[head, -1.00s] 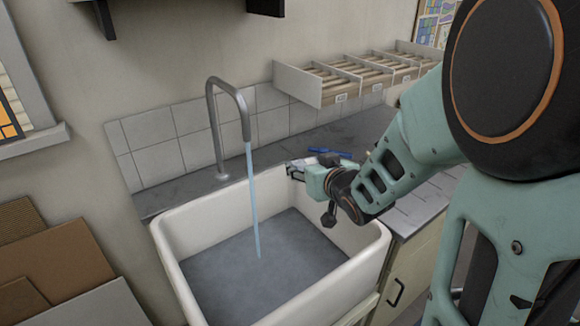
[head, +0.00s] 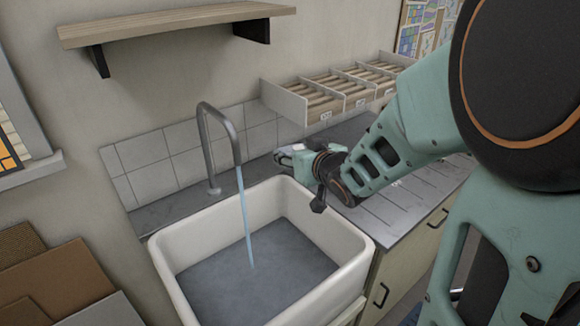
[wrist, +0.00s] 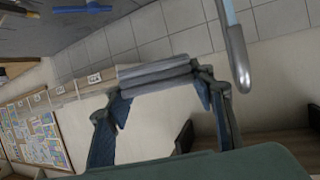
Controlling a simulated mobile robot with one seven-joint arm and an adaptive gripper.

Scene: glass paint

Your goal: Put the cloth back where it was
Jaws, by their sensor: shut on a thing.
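My gripper (head: 284,156) is above the back right rim of the sink, near the counter. In the wrist view, its two fingers are shut on a grey folded cloth (wrist: 156,73), which spans the gap between the fingertips. The cloth is held clear, with the tiled wall and the tap behind it. In the head view the cloth is small and hard to tell from the gripper.
Water runs from the grey tap (head: 236,150) into the white sink (head: 352,284). A wooden shelf (head: 180,24) is on the wall above. A divided rack (head: 325,98) hangs at the right. The counter (head: 405,212) beside the sink has bare room. A blue object (wrist: 82,8) lies near the wall.

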